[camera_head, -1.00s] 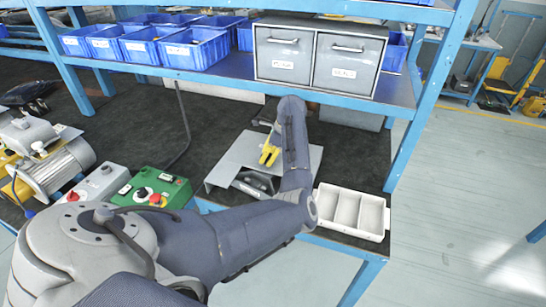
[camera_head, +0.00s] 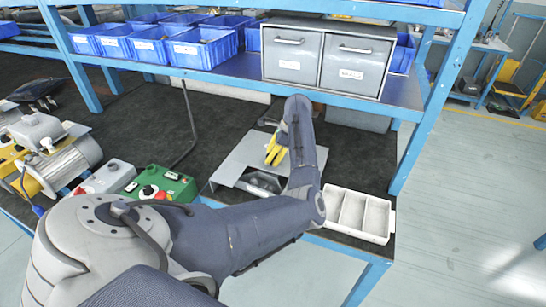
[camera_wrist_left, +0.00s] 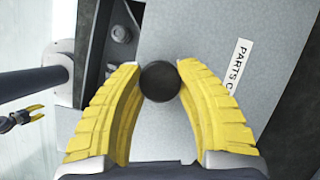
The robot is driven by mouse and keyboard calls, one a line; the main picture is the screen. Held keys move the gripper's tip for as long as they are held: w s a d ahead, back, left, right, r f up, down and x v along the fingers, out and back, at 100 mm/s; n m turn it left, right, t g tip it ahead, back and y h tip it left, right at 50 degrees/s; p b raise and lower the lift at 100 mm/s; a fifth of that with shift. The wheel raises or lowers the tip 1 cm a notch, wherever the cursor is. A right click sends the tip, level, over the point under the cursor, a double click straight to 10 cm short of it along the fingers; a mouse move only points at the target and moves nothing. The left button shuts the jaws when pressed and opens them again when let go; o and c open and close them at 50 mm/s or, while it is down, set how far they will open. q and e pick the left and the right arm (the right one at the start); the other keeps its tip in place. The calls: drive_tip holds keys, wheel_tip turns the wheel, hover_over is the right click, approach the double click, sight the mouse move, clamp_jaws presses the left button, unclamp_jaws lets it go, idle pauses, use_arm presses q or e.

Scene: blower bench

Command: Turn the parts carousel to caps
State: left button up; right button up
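The parts carousel has a flat grey top plate (camera_head: 245,150), with an open front showing grey inside; it sits on the dark bench mat. In the left wrist view its top (camera_wrist_left: 215,35) carries a partly visible label reading "PARTS C". A round black knob (camera_wrist_left: 160,82) stands out from the top. My left gripper (camera_wrist_left: 160,75) has its yellow fingers on both sides of the knob, tips against it. In the head view my left gripper (camera_head: 277,150) is partly behind my forearm. Which compartment faces the opening cannot be read. My right gripper (camera_wrist_left: 30,115) shows small at the wrist view's left edge, fingers apart.
A white divided tray (camera_head: 357,212) lies right of the carousel. A green control box (camera_head: 160,184) stands to its left. Grey drawers (camera_head: 325,57) and blue bins (camera_head: 200,48) sit on the shelf above. Bare mat lies behind the carousel.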

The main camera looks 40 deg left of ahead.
use_arm(q)
drive_tip(key=o, duration=0.4)
drive_tip(key=shift+s+a, duration=0.2)
drive_tip(key=shift+a, duration=0.05)
drive_tip(key=shift+o, duration=1.1)
drive_tip(key=shift+w+d, duration=0.15)
drive_tip(key=shift+d, duration=0.05)
drive_tip(key=v, duration=1.2)
drive_tip(key=shift+a, duration=0.1)
